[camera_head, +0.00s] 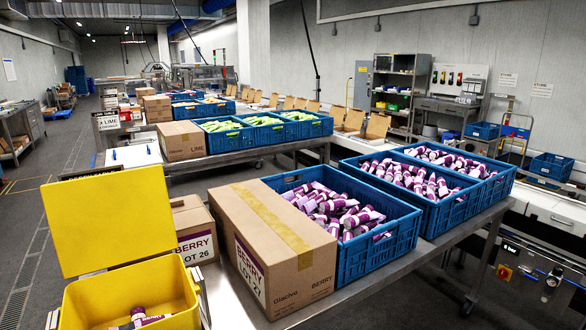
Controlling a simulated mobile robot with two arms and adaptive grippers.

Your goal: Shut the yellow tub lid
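The yellow tub (181,290) stands at the lower left, with a few purple-and-white wrapped lollies (139,318) inside. Its yellow lid (108,219) is open and stands nearly upright above the tub's back edge. The tub's bottom is cut off by the picture's lower edge. Neither of my grippers shows in the head view.
A taped BERRY carton (285,268) and a smaller BERRY carton (190,225) stand right of the tub. A blue crate of purple lollies (384,250) sits beside them on the metal table (237,305). More full crates stand behind. The floor left of the lid is clear.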

